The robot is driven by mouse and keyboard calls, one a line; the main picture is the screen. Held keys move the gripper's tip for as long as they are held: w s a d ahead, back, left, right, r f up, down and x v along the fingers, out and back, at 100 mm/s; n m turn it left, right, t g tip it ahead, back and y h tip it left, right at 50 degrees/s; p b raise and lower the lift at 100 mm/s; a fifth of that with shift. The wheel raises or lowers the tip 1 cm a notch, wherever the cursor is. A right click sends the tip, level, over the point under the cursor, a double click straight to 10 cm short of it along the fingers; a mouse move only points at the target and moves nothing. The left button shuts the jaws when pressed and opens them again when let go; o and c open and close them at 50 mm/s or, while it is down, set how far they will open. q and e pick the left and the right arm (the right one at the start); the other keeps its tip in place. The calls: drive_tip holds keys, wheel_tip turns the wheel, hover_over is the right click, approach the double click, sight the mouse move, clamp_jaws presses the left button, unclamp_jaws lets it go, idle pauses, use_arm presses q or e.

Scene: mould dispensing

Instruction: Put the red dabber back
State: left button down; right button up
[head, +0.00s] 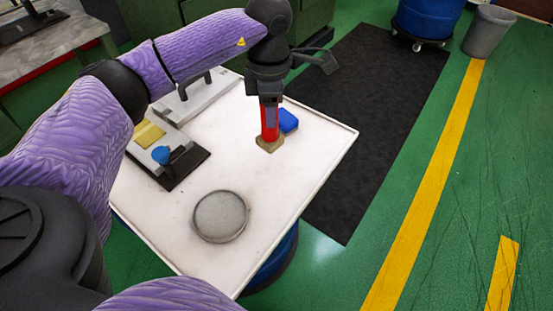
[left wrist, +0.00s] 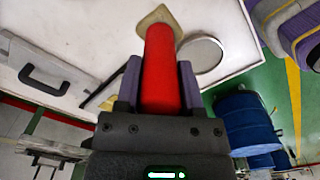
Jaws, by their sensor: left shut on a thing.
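The red dabber (head: 270,129) stands about upright, held by my left gripper (head: 269,104) above the white table (head: 300,180). My left gripper is shut on it, with a finger on each side. In the left wrist view the red dabber (left wrist: 160,60) lies between the fingers and points at a tan pad (left wrist: 160,17). In the head view the tan pad (head: 270,147) is right at the dabber's lower end. I cannot tell whether the dabber touches it or whether the pad belongs to it. My right gripper is out of view.
A blue block (head: 288,120) is close behind the dabber. A round grey dish (head: 220,216) sits at the table's front. A dark tray (head: 190,172) with a blue knob (head: 161,154) and a yellow block (head: 149,134) is at the left. A handled grey plate (head: 205,95) lies behind it.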

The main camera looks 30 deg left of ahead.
sight(270, 144)
use_arm(q)
drive_tip(key=shift+w+a+f+n, duration=0.15)
drive_tip(key=shift+a+f+n, duration=0.05)
drive_tip(key=shift+f+n, duration=0.25)
wheel_tip(270, 144, down, 10)
drive_tip(key=b, duration=0.3)
drive_tip(key=shift+r+b, duration=0.15)
drive_tip(key=shift+b, duration=0.2)
drive_tip(key=shift+r, duration=0.15)
drive_tip(key=c, duration=0.7)
unclamp_jaws()
drive_tip(key=shift+f, duration=0.2)
drive_tip(key=o, duration=0.5)
drive_tip(key=shift+r, duration=0.1)
wheel_tip(270, 144, up, 11)
drive_tip(key=p, duration=0.4)
drive_tip(key=shift+r, duration=0.7)
drive_tip(key=shift+f, duration=0.1)
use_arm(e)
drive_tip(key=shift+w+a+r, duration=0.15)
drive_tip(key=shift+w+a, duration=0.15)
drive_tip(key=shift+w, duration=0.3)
